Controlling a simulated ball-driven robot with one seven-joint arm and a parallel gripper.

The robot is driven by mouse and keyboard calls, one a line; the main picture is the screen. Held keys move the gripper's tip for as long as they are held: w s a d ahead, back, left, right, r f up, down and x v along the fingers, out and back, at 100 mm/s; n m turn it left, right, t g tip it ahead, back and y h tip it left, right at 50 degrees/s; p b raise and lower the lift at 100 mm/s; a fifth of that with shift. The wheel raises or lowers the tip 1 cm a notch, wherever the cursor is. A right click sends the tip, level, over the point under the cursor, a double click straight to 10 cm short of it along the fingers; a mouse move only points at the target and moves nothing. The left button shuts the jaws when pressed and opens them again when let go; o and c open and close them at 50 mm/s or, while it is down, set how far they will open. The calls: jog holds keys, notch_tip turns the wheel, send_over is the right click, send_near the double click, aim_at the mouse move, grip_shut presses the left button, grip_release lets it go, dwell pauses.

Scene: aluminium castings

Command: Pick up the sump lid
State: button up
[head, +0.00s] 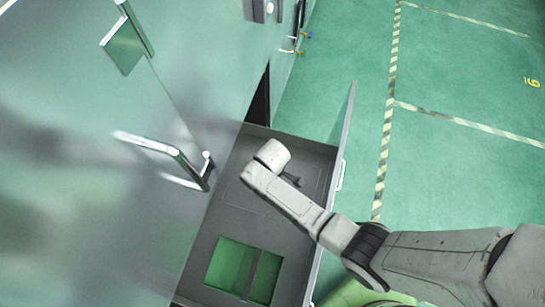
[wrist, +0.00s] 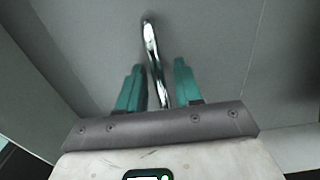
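The sump lid appears to be the flat grey plate (wrist: 225,55) filling the wrist view. A shiny chrome bar handle (wrist: 149,36) stands on it. My gripper (wrist: 159,66) has its two teal fingers apart, one on each side of the handle, with a small gap visible on both sides. In the head view, my gripper (head: 291,180) is down inside the grey tray, over a grey panel (head: 245,205) with a faint outline. My wrist and forearm hide the handle and part of the panel there.
The grey tray's raised right wall (head: 343,140) stands close beside my arm. A green-bottomed opening (head: 231,264) lies at the tray's near end. The large machine front with a chrome door handle (head: 165,150) rises at left. Green floor (head: 450,70) is clear at right.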

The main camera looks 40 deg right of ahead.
grip_shut()
dwell(1.0)
jog(key=shift+w, duration=0.1)
